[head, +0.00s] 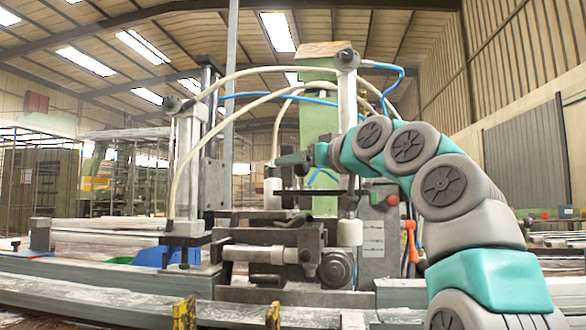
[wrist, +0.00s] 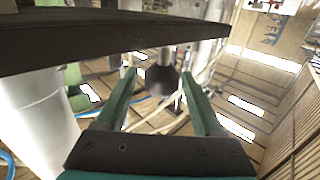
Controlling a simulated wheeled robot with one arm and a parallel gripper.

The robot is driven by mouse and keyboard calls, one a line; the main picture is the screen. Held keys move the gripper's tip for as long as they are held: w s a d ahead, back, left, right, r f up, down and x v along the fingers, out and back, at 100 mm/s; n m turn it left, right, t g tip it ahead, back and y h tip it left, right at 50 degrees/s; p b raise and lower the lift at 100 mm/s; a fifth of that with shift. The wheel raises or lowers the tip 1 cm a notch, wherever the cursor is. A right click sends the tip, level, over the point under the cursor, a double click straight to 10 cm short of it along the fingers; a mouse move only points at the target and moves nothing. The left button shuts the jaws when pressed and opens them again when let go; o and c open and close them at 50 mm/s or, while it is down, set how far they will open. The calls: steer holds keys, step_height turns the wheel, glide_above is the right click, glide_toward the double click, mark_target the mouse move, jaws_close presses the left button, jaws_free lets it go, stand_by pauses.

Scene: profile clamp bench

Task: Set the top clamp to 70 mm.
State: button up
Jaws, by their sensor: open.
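The clamp machine stands mid-picture in the head view, with a green column (head: 316,110) and an upright metal cylinder (head: 347,100) at its top. I cannot tell which part is the top clamp, and no scale reading is legible. My gripper (head: 284,160) is in front of the green column, above a dark horizontal plate (head: 312,192). In the wrist view my gripper (wrist: 158,74) is open, its two green fingers apart. A dark cone-shaped part (wrist: 161,82) on a metal rod shows between the fingers; I cannot tell whether they touch it.
A dark bar (wrist: 110,38) crosses the wrist view close to my fingers, with a pale cylinder (wrist: 40,120) at left. Pale and blue hoses (head: 245,72) loop around the machine. A second upright cylinder (head: 188,165) stands at left. An orange handle (head: 411,240) is at right.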

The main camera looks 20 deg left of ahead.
steer(key=b+v, duration=0.2)
steer(key=v, duration=0.3)
steer(key=shift+d+f, duration=0.1)
steer(key=shift+f, duration=0.05)
steer(key=shift+s+d, duration=0.2)
steer(key=shift+d, duration=0.15)
